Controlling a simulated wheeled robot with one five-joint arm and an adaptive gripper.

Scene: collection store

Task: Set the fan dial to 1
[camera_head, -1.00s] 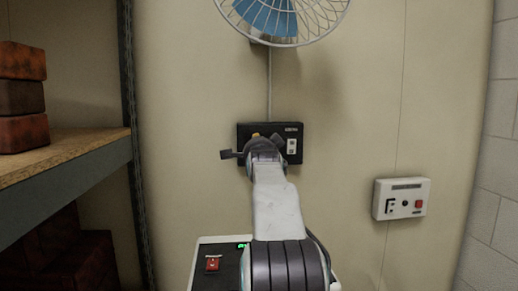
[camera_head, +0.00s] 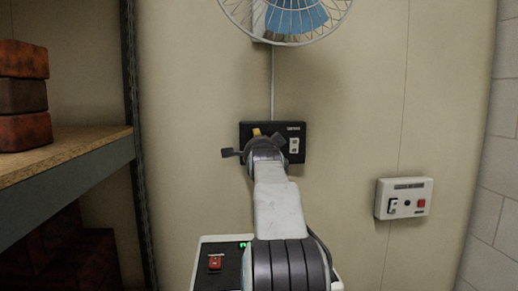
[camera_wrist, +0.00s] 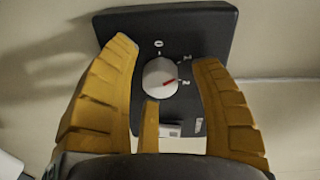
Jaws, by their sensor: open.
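In the wrist view the black panel (camera_wrist: 200,28) carries a round white dial (camera_wrist: 158,80) with a red pointer mark. The pointer is turned towards the right side of the picture, near small printed marks that are too small to read surely. My gripper (camera_wrist: 168,62) is open, its yellow fingers on either side of the dial, with gaps showing between them and the dial. One yellow finger (camera_head: 256,132) shows in the head view.
A blue-bladed wall fan (camera_head: 287,18) hangs above, with a cable down to the box. A white switch box (camera_head: 404,198) is on the wall at right. A shelf (camera_head: 70,160) with brick-like boxes (camera_head: 23,95) stands at left.

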